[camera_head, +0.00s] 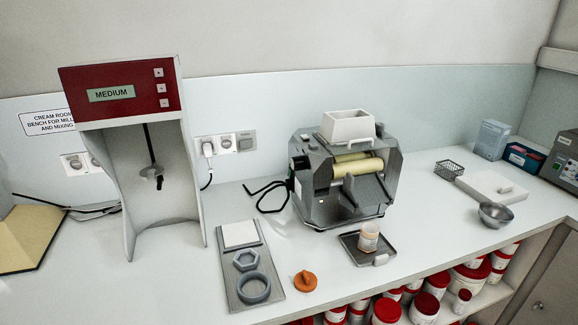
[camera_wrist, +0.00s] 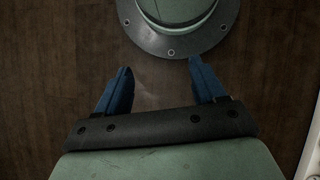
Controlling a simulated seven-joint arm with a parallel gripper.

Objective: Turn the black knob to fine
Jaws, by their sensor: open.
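The three-roll mill (camera_head: 345,180) stands on the bench in the head view, grey with pale rollers and a white hopper (camera_head: 347,126) on top. A small dark part that looks like the black knob (camera_head: 300,162) is on the mill's left side; its pointer and markings are too small to read. A red-topped stand (camera_head: 120,90) at left has a display (camera_head: 111,93) reading MEDIUM. My gripper (camera_wrist: 160,70) shows only in the wrist view, its two blue fingers apart with nothing between them. It is over a dark wooden floor, away from the mill.
A tray (camera_head: 378,250) with a small jar (camera_head: 368,237) is before the mill. A grey board (camera_head: 240,280) with rings and an orange knob-like piece (camera_head: 305,281) lie at the front. A metal bowl (camera_head: 495,215) is at right. Red-lidded tubs (camera_head: 425,305) fill the shelf below.

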